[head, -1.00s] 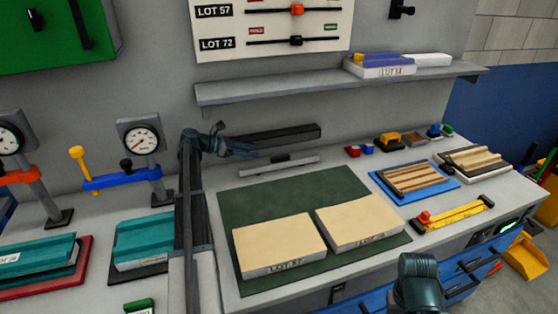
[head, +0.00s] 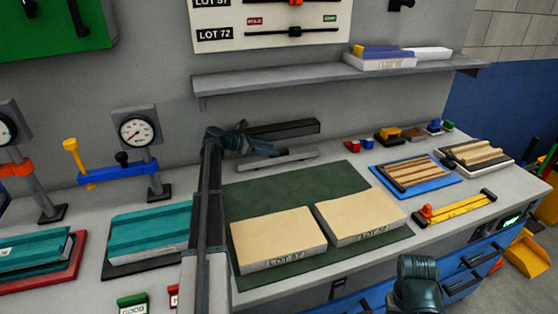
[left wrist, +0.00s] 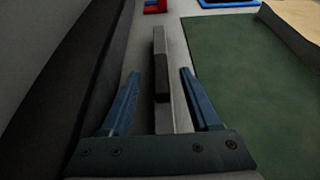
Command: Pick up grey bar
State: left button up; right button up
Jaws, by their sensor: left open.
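The grey bar (head: 290,158) lies on the bench top, behind the green mat and in front of a long dark block. It has a small dark grip on top, which shows in the left wrist view (left wrist: 161,75). In the left wrist view my left gripper (left wrist: 160,80) is open, with one blue finger on each side of the bar and a gap to both. The bar's near end is partly hidden by the gripper body.
The dark block (head: 290,130) stands close behind the bar. The green mat (head: 290,190) holds two cream LOT panels (head: 278,232). A shelf (head: 320,82) hangs above. Red and blue pieces (head: 353,146) sit right of the bar; a dial gauge (head: 137,130) stands left.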

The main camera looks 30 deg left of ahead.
aim_at(280, 150)
pick_arm(q)
jog(key=b+x, duration=0.2)
jog(key=x, duration=0.3)
jog(key=shift+s+f, duration=0.1)
jog(key=shift+f, duration=0.05)
jog(key=shift+a, duration=0.1)
jog(key=shift+c, duration=0.3)
grip_shut()
dwell(0.8)
